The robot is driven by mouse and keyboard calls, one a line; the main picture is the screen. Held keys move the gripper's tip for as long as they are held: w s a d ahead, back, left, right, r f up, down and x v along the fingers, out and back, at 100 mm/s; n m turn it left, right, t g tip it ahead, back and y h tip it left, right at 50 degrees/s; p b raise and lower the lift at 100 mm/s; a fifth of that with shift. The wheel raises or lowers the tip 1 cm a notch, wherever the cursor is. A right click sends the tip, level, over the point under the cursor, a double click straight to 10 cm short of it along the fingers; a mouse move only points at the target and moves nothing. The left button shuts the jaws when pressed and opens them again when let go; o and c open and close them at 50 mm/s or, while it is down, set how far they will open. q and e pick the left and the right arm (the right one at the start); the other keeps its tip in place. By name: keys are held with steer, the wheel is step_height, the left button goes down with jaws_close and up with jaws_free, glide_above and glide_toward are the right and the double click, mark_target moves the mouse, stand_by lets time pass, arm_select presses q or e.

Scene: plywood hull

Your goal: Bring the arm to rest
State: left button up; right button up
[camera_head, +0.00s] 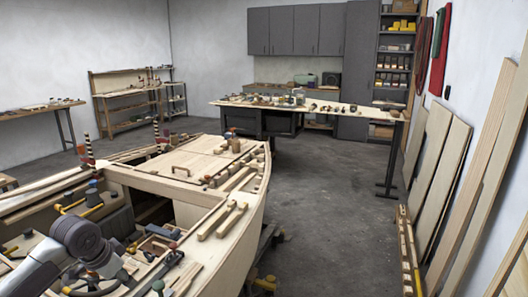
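My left arm comes in from the lower left over the open cockpit of the plywood hull (246,240). Its dark wrist joint and pale end lead to my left gripper (102,284), which points down among tools near the bottom edge. Its fingers are small and mixed with the clutter, so I cannot tell whether they are open or shut, or whether they touch anything. My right arm and gripper are not in view.
Hand tools and wood pieces (226,219) lie on the hull's deck and inside it. A long workbench (340,107) stands behind. Boards (440,180) lean on the right wall. The grey floor (335,215) between hull and boards is largely clear.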

arm_select(q)
steer(key=shift+m+g, duration=0.3)
steer(key=shift+m, duration=0.1)
steer(key=d+f, duration=0.2)
steer(key=s+d+f, duration=0.1)
steer(key=d+f, duration=0.1)
steer(key=s+d+f, duration=0.1)
steer(key=d+f, duration=0.1)
steer(key=shift+s, duration=0.2)
steer(key=s+d+f+h, duration=0.1)
steer(key=s+d+f, duration=0.8)
steer(key=s+d, duration=0.3)
steer(key=s+a+n+y, duration=0.25)
steer(key=s+n, duration=0.35)
steer(key=s, duration=1.3)
step_height(320, 180, down, 27)
steer(key=s+a+g, duration=0.1)
steer(key=s+g, duration=0.1)
steer(key=s+a+f+g, duration=0.1)
steer(key=s+a+f, duration=0.2)
steer(key=s+f, duration=1.2)
steer(key=shift+s+f+m, duration=0.2)
steer(key=shift+s+m, duration=0.2)
steer(key=shift+s, duration=0.05)
steer(key=shift+o, duration=0.4)
steer(key=shift+d, duration=0.1)
